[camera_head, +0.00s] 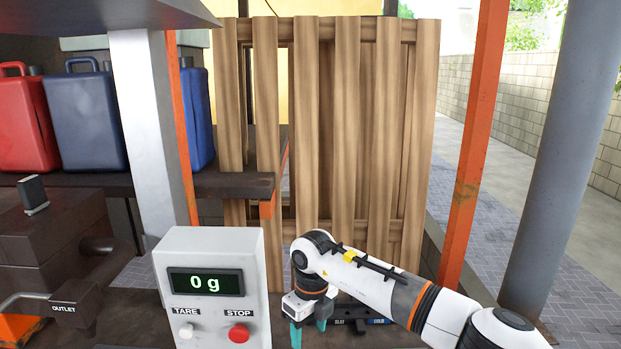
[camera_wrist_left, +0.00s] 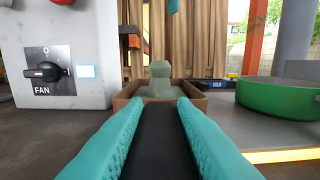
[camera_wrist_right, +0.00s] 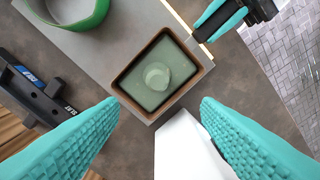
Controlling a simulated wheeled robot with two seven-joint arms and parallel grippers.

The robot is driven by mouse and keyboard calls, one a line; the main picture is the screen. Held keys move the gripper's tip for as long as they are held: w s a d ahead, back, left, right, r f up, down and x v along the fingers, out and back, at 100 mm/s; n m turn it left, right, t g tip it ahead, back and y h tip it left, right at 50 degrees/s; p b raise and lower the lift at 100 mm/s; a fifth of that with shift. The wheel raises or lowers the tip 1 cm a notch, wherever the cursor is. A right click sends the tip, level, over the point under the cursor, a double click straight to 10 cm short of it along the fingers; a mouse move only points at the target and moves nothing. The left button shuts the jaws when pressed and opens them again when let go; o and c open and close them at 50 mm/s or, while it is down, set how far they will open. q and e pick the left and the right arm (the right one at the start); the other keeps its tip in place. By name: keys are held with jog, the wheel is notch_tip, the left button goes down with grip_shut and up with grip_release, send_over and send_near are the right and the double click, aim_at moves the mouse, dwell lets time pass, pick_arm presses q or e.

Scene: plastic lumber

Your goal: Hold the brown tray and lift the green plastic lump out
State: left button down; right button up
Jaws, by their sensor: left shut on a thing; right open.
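The head view does not show the tray.
A green round container (camera_wrist_left: 285,97) stands on a grey plate beside the tray. A white scale box (camera_head: 212,290) reading 0 g stands close by. A black holder (camera_wrist_right: 35,95) with blue labels lies on the bench. A wooden slat panel (camera_head: 347,120) rises behind.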

notch_tip(320, 180, down, 12)
jog(key=shift+s+d, duration=0.1)
jog(key=shift+d, duration=0.05)
dwell(0.6)
jog(key=c, duration=1.2)
jog(key=shift+o, duration=0.2)
jog(key=shift+r, duration=0.2)
